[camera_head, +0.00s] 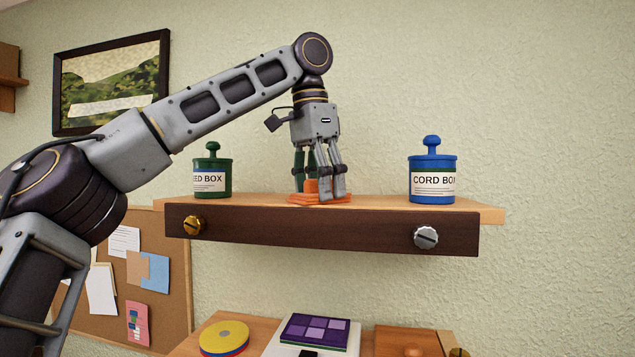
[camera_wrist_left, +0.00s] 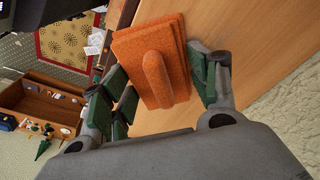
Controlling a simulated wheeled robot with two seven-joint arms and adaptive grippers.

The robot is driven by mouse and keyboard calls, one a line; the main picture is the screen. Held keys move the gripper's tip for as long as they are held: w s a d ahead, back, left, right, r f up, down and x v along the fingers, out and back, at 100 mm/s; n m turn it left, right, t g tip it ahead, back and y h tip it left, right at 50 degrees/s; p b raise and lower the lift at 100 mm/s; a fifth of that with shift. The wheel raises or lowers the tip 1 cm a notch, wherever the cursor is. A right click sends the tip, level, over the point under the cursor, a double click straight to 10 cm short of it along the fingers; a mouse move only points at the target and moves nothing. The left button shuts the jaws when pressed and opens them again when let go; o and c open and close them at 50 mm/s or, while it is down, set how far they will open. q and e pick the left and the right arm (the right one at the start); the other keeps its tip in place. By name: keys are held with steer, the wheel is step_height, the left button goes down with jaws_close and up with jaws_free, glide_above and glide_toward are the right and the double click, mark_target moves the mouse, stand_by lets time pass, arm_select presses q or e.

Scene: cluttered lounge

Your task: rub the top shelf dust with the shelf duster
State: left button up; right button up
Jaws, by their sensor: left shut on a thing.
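The shelf duster is an orange block with a rounded handle; it lies flat on the top shelf (camera_head: 380,202) in the head view, under my left gripper (camera_head: 322,192). In the left wrist view the duster (camera_wrist_left: 184,60) shows between my left gripper's green-padded fingers (camera_wrist_left: 165,95), its handle toward the palm. My left gripper points down from above and is shut on the duster. No dust can be made out on the shelf; the spot under the duster is hidden. My right gripper is not in view.
A green lidded box (camera_head: 212,172) stands left of the gripper and a blue cord box (camera_head: 432,178) stands right, both on the shelf. Bare shelf lies between gripper and cord box. Below are a yellow disc (camera_head: 224,337) and a purple-patterned box (camera_head: 315,330).

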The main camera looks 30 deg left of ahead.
arm_select(q)
steer(key=shift+w+a, duration=0.25)
steer(key=shift+w, duration=0.7)
steer(key=shift+w, duration=0.15)
steer(key=shift+w+a+f, duration=0.1)
steer(key=shift+w+a, duration=0.15)
steer(key=shift+w, duration=0.55)
steer(key=shift+w+a, duration=0.2)
steer(key=shift+w, duration=0.6)
steer(key=shift+a, duration=0.1)
steer(key=shift+s+a, duration=0.2)
steer(key=shift+a, duration=0.75)
steer(key=shift+s+d, duration=0.1)
steer(key=shift+s+d, duration=0.25)
steer(key=shift+s, duration=0.65)
steer(key=shift+s+d, duration=0.2)
steer(key=shift+s, duration=0.65)
